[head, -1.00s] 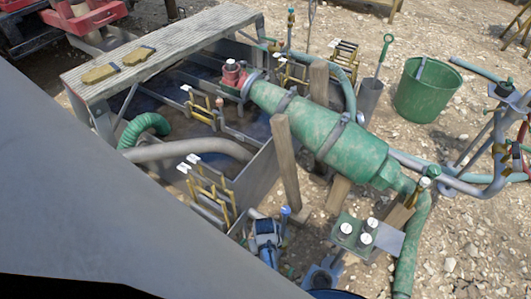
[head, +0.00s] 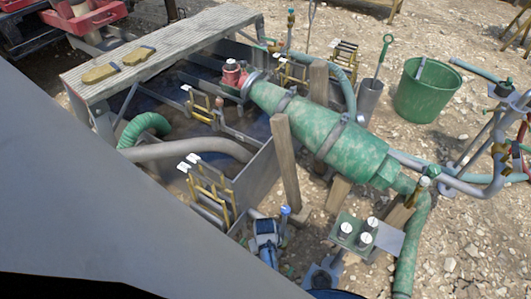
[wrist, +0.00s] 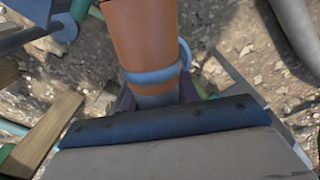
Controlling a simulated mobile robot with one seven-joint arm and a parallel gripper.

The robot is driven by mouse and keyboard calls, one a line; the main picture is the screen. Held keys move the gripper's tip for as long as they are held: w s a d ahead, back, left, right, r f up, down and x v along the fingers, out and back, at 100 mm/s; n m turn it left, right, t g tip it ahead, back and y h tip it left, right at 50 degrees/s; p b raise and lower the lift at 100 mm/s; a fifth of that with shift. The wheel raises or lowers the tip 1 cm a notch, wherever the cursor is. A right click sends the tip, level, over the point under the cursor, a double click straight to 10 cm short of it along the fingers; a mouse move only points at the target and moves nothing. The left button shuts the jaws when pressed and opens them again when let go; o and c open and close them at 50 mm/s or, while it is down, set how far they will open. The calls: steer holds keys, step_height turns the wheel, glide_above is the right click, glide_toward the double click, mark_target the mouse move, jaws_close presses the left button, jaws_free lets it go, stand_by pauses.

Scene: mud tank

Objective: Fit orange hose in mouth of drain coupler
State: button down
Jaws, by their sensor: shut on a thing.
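In the wrist view, the orange hose (wrist: 147,35) runs down from the top middle of the picture to my gripper (wrist: 157,98). A light grey ring (wrist: 155,75) goes around its lower part, with a short grey section below it. My gripper is shut on the hose; its fingers are mostly hidden behind the dark bar and beige body at the bottom. Neither the hose nor my gripper shows in the head view. I cannot make out which part is the drain coupler in either view, and no open mouth is clear.
The mud tank (head: 262,178) stands under a ribbed walkway (head: 175,40). A green cone-shaped vessel (head: 325,128) lies across the middle, near wooden posts (head: 286,160). A green bucket (head: 428,95) stands on stony ground. A large grey surface hides the lower left. A wooden beam (wrist: 42,135) lies left in the wrist view.

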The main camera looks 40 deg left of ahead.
steer(key=shift+s+f, duration=0.25)
steer(key=shift+f, duration=0.35)
steer(key=c, duration=1)
jaws_free()
steer(key=shift+b, duration=0.3)
steer(key=shift+o, duration=0.3)
steer(key=shift+s+f, duration=0.1)
steer(key=shift+d, duration=0.1)
steer(key=r+p, duration=0.9)
steer(key=shift+w+a+r, duration=0.2)
steer(key=shift+w+r, duration=0.1)
